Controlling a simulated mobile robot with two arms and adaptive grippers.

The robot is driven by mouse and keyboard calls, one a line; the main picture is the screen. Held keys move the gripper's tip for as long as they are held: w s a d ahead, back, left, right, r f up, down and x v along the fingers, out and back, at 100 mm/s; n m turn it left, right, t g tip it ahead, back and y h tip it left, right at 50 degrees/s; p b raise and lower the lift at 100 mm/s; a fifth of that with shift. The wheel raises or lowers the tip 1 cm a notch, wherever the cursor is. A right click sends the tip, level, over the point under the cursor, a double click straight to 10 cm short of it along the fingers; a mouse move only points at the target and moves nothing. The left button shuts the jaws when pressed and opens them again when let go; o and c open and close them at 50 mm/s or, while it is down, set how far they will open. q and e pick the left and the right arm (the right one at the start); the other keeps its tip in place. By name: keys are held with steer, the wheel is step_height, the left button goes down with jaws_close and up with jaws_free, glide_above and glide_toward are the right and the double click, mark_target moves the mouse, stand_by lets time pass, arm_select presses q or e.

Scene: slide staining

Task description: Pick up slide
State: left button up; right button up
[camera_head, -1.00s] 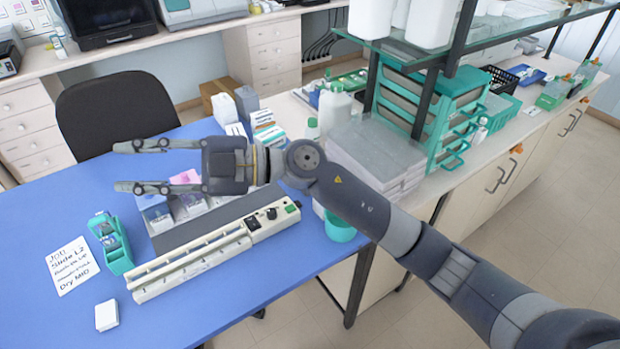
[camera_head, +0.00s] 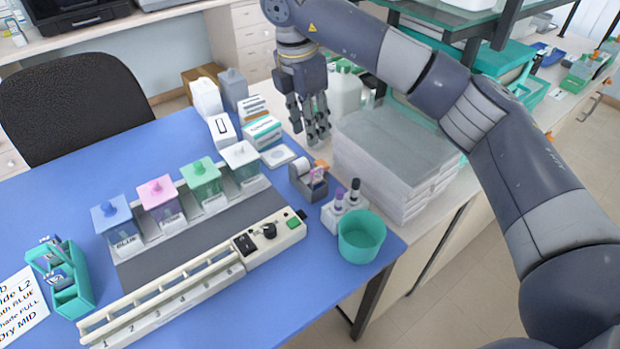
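A teal slide rack (camera_head: 62,280) stands on the blue table at the far left. Small clear and dark pieces show in it, but single slides are too small to tell apart. My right gripper (camera_head: 311,138) points down at the back right of the table, beside the stack of grey-white trays. Its fingers are apart, and I see nothing between them. It is far from the teal rack. My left gripper is not in view.
Blue, pink, green and white lidded staining jars (camera_head: 160,200) stand behind a long cream slotted unit (camera_head: 175,300). A teal cup (camera_head: 361,237), a small bottle holder (camera_head: 345,208) and a grey dispenser (camera_head: 308,178) stand at right. A handwritten note (camera_head: 18,310) lies at left.

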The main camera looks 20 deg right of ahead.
steer(key=p, duration=0.1)
glide_above(317, 169)
steer(key=f, duration=0.4)
steer(key=shift+a+f, duration=0.25)
steer(key=shift+f, duration=0.05)
step_height(317, 169, down, 5)
steer(key=shift+r+p, duration=0.1)
steer(key=shift+p, duration=1.15)
steer(key=shift+d+f, duration=0.1)
steer(key=shift+f, duration=0.2)
steer(key=shift+c, duration=1)
jaws_close()
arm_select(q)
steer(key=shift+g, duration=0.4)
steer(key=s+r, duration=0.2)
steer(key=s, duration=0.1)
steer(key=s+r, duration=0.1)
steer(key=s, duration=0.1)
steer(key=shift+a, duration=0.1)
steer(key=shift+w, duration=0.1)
